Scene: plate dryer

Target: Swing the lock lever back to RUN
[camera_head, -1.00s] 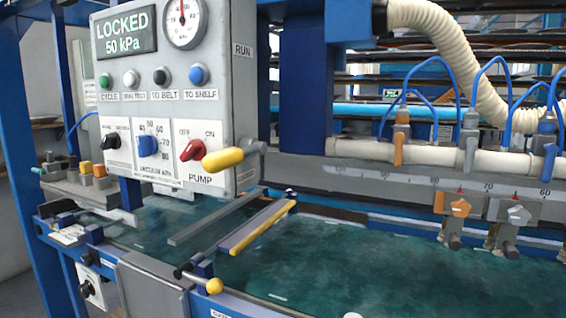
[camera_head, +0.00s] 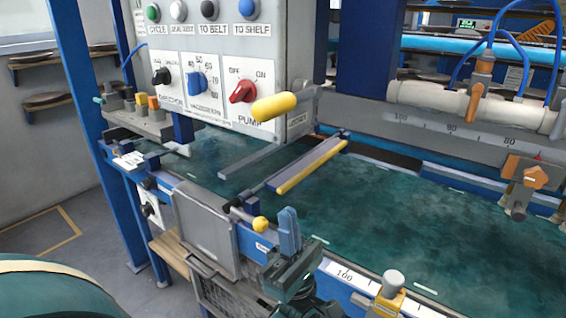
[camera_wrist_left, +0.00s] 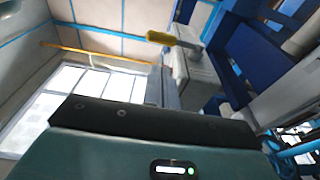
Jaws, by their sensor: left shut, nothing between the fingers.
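The lock lever has a yellow grip (camera_head: 274,107) and sticks out from the right side of the grey control box (camera_head: 215,60), low down, beside the PUMP knob. It lies nearly level, its grip toward me. A small label (camera_head: 297,119) is under its pivot; the text is too small to read. The yellow grip also shows in the left wrist view (camera_wrist_left: 172,38), at the top. My left gripper (camera_head: 290,232) is shut and empty, blue fingers up, over the machine's front rail, below and apart from the lever. My right gripper is not in view.
A yellow-edged bar (camera_head: 312,166) crosses the green bed (camera_head: 390,215) between gripper and lever. A yellow ball knob (camera_head: 261,224) stands close left of the gripper. A white pipe with an orange valve (camera_head: 478,92) is at right. Space above the bed's front is open.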

